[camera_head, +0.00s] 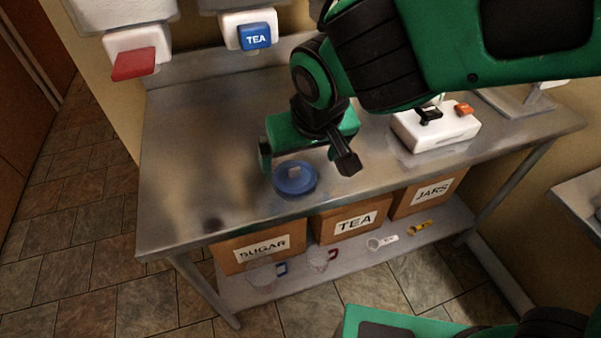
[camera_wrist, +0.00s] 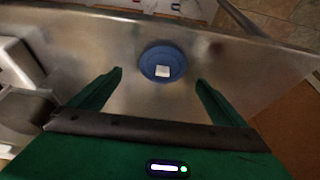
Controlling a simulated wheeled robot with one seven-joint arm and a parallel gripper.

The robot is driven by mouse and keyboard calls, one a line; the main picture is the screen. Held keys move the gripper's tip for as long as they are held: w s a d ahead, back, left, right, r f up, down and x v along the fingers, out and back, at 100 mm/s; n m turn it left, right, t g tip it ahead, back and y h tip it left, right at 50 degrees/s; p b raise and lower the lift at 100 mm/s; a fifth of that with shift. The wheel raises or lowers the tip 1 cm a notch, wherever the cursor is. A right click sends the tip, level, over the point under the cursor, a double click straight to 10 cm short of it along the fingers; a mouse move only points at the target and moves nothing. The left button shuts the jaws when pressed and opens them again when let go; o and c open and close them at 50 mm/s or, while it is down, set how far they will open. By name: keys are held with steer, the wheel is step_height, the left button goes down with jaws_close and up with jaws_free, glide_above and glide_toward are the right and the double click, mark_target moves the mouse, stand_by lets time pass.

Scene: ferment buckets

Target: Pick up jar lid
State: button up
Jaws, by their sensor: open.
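The jar lid (camera_head: 295,179) is a round blue disc with a small pale knob on top. It lies on the metal table (camera_head: 190,150) near its front edge. In the wrist view the lid (camera_wrist: 163,63) lies ahead of the fingertips, roughly centred between them. My gripper (camera_head: 305,165) is open and empty, pointing down above the table by the lid, with its fingers spread wider than the lid. In the wrist view my gripper (camera_wrist: 158,78) shows both green fingers apart, with nothing between them. The height of the fingertips over the lid is hard to tell.
A white device (camera_head: 436,128) with black and orange parts stands at the table's right. Dispensers with a red lever (camera_head: 134,64) and a blue TEA lever (camera_head: 255,36) hang at the back. Boxes marked SUGAR (camera_head: 252,253), TEA (camera_head: 349,221) and JARS (camera_head: 430,193) sit below. The table's left is clear.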

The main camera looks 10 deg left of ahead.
mark_target(296, 170)
steer(key=shift+x, duration=2.95)
steer(key=shift+a, duration=0.2)
steer(key=c, duration=1.1)
